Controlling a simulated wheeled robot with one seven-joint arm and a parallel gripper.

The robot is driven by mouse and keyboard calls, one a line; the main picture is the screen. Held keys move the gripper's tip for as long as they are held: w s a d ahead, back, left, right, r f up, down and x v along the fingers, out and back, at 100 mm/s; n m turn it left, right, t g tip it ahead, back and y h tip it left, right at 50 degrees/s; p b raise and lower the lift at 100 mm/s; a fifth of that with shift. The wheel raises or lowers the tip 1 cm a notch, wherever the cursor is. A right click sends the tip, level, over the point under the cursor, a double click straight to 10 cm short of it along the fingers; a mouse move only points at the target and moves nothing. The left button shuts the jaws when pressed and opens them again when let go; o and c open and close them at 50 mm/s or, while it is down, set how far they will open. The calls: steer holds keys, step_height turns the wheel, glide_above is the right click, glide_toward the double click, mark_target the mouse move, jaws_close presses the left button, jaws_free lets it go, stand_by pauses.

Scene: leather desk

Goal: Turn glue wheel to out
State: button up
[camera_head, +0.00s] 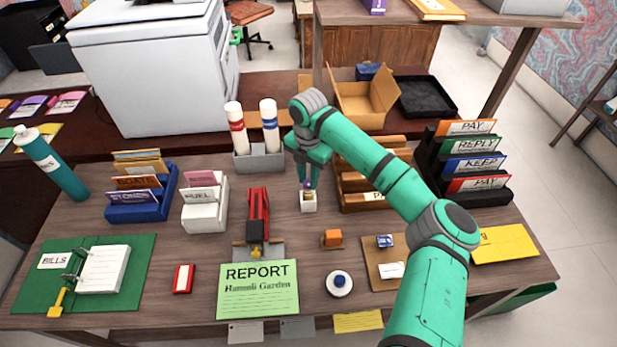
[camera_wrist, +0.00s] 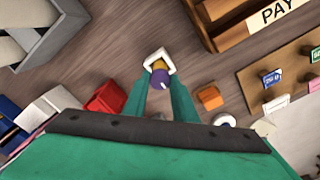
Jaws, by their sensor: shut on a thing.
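The glue stick's purple wheel (camera_wrist: 160,78) has a pale pointer mark on it and sits above a yellowish part in a white holder (camera_wrist: 160,59). In the head view the white holder (camera_head: 308,203) stands on the desk behind the green report, with the purple wheel (camera_head: 308,185) at its top. My gripper (camera_head: 309,180) points down over it. In the wrist view its two green fingers reach to either side of the wheel and are shut on it. Any "out" label cannot be read, and the fingers partly hide the wheel in the head view.
A red stapler (camera_head: 258,222) stands left of the holder, and wooden sorter trays (camera_head: 362,200) stand close on the right. A grey bin (camera_head: 262,160) with two capped tubes is behind left. An orange block (camera_head: 332,238) lies in front right. Bare desk surrounds the holder narrowly.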

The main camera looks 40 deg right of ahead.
mark_target(308, 182)
steer(key=shift+n, duration=0.5)
steer(key=shift+n, duration=0.7)
stand_by(0.6)
steer(key=o, duration=1.1)
step_height(308, 182, up, 11)
steer(key=shift+f, duration=0.1)
steer(key=shift+a, duration=0.1)
